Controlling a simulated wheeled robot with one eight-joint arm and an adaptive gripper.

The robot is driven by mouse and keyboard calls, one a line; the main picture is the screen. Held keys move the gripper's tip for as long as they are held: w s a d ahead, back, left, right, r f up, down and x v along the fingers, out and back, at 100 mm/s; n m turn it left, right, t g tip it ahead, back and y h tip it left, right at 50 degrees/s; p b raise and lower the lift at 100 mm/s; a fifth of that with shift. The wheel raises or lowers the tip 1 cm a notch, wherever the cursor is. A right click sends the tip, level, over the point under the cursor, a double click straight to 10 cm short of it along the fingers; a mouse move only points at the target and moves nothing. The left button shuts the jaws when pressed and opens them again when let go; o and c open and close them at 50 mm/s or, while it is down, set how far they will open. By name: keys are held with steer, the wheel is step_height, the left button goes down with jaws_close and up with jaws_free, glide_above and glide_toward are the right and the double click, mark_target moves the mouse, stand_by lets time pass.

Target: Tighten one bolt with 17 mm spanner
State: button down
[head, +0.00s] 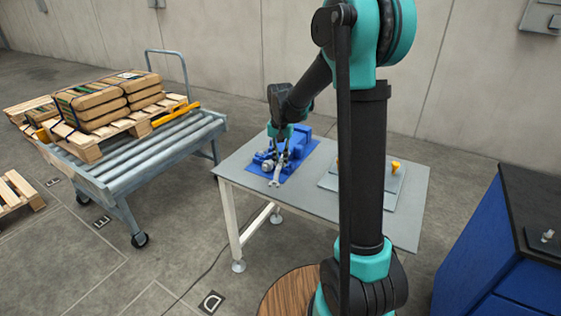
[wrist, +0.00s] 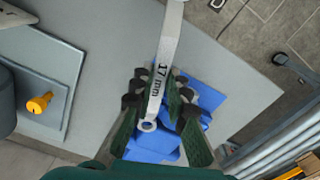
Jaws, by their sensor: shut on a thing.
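A silver spanner (head: 275,176) marked "17 mm" is in my gripper (head: 279,153), above the blue mat (head: 300,168) on the grey table. In the wrist view the spanner (wrist: 168,47) runs between the two fingers of my gripper (wrist: 160,88), its ring end towards the palm and its other end past the top edge. The gripper is shut on its shank. A yellow bolt-like piece (head: 395,167) stands on a grey plate (head: 383,198) on the table's right half. It also shows in the wrist view (wrist: 40,103). My arm hides part of the plate.
Blue blocks (head: 301,133) sit on the mat by the gripper. The grey table (head: 240,168) has bare room around the mat. A blue cabinet (head: 480,250) stands at the right.

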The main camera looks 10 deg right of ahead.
steer(key=shift+r, duration=2.25)
